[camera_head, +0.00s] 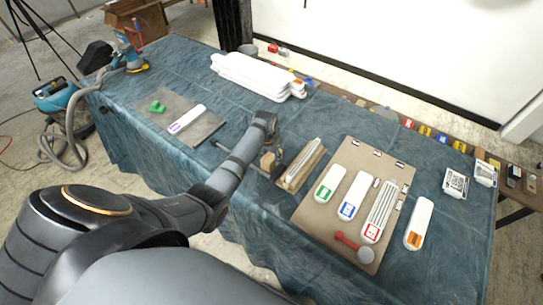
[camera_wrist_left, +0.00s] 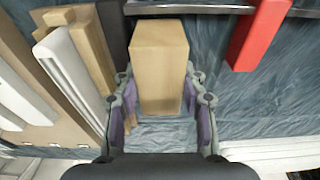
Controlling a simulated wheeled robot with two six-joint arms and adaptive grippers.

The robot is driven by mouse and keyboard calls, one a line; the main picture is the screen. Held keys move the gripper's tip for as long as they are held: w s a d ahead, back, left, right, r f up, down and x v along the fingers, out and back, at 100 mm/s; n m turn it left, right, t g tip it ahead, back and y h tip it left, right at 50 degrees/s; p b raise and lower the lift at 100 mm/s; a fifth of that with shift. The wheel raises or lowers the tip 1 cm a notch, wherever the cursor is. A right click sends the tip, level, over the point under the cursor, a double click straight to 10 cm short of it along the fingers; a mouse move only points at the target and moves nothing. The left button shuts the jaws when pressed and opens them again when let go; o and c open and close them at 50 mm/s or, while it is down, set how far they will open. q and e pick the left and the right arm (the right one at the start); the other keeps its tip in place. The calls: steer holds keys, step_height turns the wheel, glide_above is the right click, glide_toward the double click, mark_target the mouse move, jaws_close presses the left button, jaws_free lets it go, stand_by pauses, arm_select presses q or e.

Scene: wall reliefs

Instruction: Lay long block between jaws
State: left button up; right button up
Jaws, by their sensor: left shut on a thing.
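A tan wooden long block (camera_wrist_left: 160,65) is between the fingers of my left gripper (camera_wrist_left: 160,115) in the wrist view, and the gripper is shut on it. In the head view my left gripper (camera_head: 271,146) is at the table's near side, with the block (camera_head: 267,160) just below it. A dark clamp-like bar (camera_head: 222,146) lies beside the block. In the wrist view a dark upright part (camera_wrist_left: 114,35) stands left of the block and a metal bar (camera_wrist_left: 190,9) crosses beyond it. Whether the block touches these parts, I cannot tell. My right gripper is not in view.
A wooden holder with a pale ribbed strip (camera_head: 302,164) stands close right of the gripper. A brown board (camera_head: 340,160) with several labelled pieces lies farther right. A red bar (camera_wrist_left: 256,35) is right of the block in the wrist view. White pieces are stacked (camera_head: 257,75) behind.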

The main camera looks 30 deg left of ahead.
arm_select(q)
steer(key=shift+f+b, duration=0.35)
steer(key=shift+f, duration=0.25)
steer(key=o, duration=1.3)
steer(key=r, duration=0.4)
steer(key=s+r, duration=0.1)
steer(key=r, duration=0.6)
steer(key=shift+s+a+r, duration=0.1)
steer(key=shift+s+r, duration=0.3)
